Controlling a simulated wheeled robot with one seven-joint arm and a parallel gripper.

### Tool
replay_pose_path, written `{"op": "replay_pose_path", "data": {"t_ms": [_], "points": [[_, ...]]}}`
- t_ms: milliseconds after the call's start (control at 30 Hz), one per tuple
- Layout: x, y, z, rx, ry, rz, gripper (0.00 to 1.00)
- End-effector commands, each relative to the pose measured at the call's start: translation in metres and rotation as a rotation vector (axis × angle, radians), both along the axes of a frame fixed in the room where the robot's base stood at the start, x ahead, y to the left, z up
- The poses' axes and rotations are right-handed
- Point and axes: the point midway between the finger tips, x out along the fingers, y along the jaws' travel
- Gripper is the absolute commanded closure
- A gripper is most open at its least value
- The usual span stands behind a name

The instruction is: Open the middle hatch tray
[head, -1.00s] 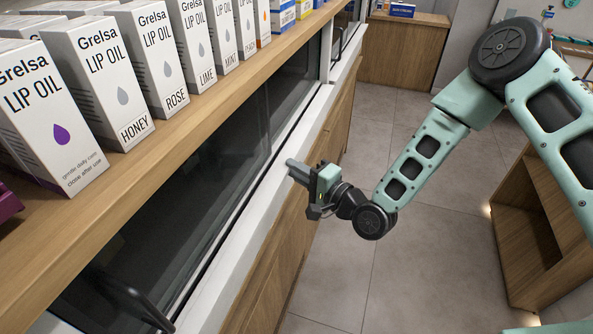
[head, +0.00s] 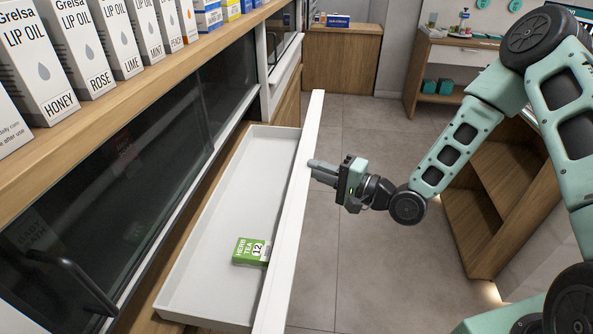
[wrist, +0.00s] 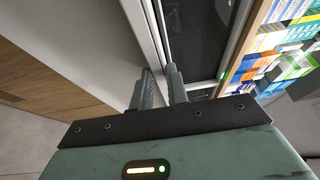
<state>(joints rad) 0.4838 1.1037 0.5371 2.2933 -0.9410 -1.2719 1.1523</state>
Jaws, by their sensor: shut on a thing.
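The white hatch tray (head: 235,185) is pulled well out from the counter front, below the dark glass. Its inside shows, with a small green box of herb tea (head: 249,251) lying near the front wall. My gripper (head: 315,166) is at the upper edge of the tray's front panel (head: 300,190), shut on it. In the wrist view the two gripper fingers (wrist: 161,84) reach toward the white panel (wrist: 147,35); their exact contact is hard to see.
A row of lip oil boxes (head: 100,45) stands on the wooden shelf above the glass (head: 130,150). A black handle (head: 75,280) is at lower left. A wooden shelf unit (head: 485,210) stands at right. Grey floor (head: 370,270) lies open between.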

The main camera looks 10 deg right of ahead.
Motion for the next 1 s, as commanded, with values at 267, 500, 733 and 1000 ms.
{"op": "replay_pose_path", "data": {"t_ms": [267,500,733,1000], "points": [[-0.007,-0.019,-0.001,-0.001,0.002,0.000,1.00],[-0.008,-0.021,-0.001,-0.001,0.002,0.001,1.00],[-0.008,-0.021,-0.001,-0.001,0.002,0.000,0.62],[-0.007,-0.020,0.000,0.000,0.001,0.000,0.62]]}}
